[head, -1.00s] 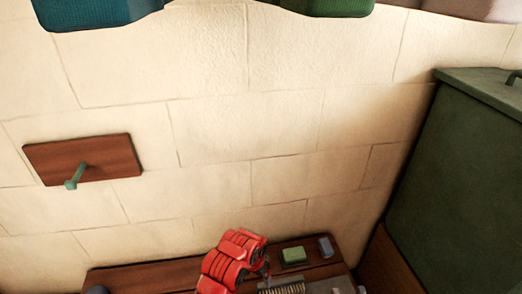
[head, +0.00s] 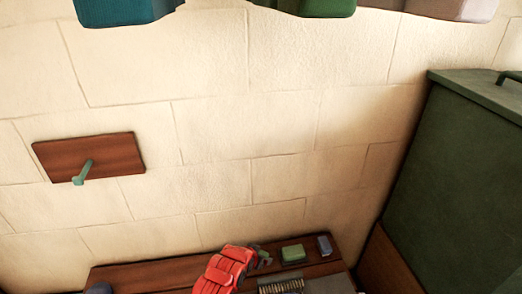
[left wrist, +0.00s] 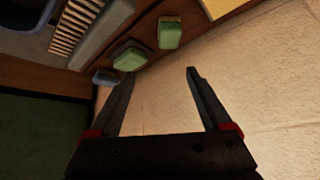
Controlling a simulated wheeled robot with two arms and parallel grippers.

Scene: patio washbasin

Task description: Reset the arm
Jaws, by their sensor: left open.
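My left gripper (left wrist: 161,72) shows in the left wrist view, with its two dark fingers apart and nothing between them. Behind the fingers are the pale wall and the edge of the wooden counter. In the head view my red left arm (head: 224,270) reaches up over the counter at the bottom middle; its fingers cannot be made out clearly there. My right gripper is not in view.
The wooden counter (head: 170,275) holds a green block (head: 292,253), a small blue-grey block (head: 324,246) and a slatted item (head: 280,286). A wooden plaque with a peg (head: 88,157) hangs on the wall. A dark green cabinet (head: 460,190) stands right.

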